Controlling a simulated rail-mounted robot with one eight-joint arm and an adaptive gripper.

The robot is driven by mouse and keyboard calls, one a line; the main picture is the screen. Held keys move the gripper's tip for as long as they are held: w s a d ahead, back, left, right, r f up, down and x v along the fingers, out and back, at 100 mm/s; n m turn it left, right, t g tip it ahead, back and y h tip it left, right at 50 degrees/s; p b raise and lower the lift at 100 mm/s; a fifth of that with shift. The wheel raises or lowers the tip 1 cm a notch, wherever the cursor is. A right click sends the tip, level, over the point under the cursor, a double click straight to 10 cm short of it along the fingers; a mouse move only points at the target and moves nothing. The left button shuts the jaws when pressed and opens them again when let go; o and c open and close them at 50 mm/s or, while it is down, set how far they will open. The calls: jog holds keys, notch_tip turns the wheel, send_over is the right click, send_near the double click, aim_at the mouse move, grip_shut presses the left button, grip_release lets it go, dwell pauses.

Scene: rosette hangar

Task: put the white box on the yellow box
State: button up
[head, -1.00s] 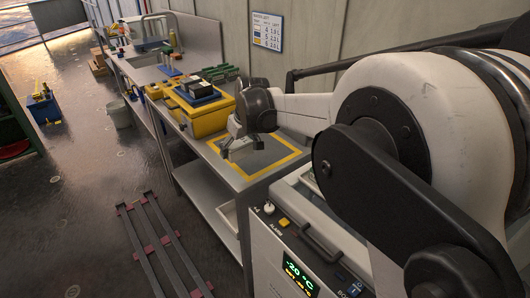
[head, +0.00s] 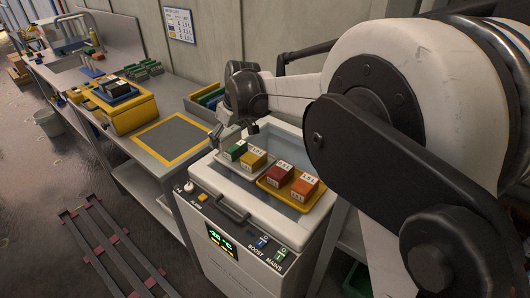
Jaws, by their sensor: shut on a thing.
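My gripper (head: 235,131) is over the back left of the open white freezer, just above and behind a green box (head: 235,149). It is shut on a small pale thing that looks like the white box (head: 231,133); the fingers hide most of it, so its outline is unclear. A small yellow box (head: 254,161) with a white label sits right of the green box, on a white tray (head: 232,168). The held thing appears apart from the yellow box, up and left of it in the head view.
A yellow tray (head: 270,190) beside it carries a red box (head: 279,174) and an orange box (head: 304,187). The freezer (head: 190,205) has a raised rim. The taped square (head: 172,138) on the bench is bare. A larger yellow case (head: 128,117) bears a blue tray.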

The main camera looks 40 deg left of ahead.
jog(key=p, duration=0.1)
send_over(251, 153)
jog(key=d, duration=0.1)
notch_tip(251, 153, down, 6)
jog(key=shift+d+f, duration=0.15)
jog(key=shift+f, duration=0.05)
jog(key=shift+f+p, duration=0.5)
jog(key=shift+f, duration=1.55)
jog(key=shift+f, duration=0.15)
jog(key=o, duration=1.3)
jog(key=shift+o, duration=0.2)
jog(key=shift+r, duration=0.25)
jog(key=v, duration=0.7)
jog(key=shift+r+b, duration=0.15)
jog(key=shift+b, duration=0.3)
jog(key=shift+d, duration=0.2)
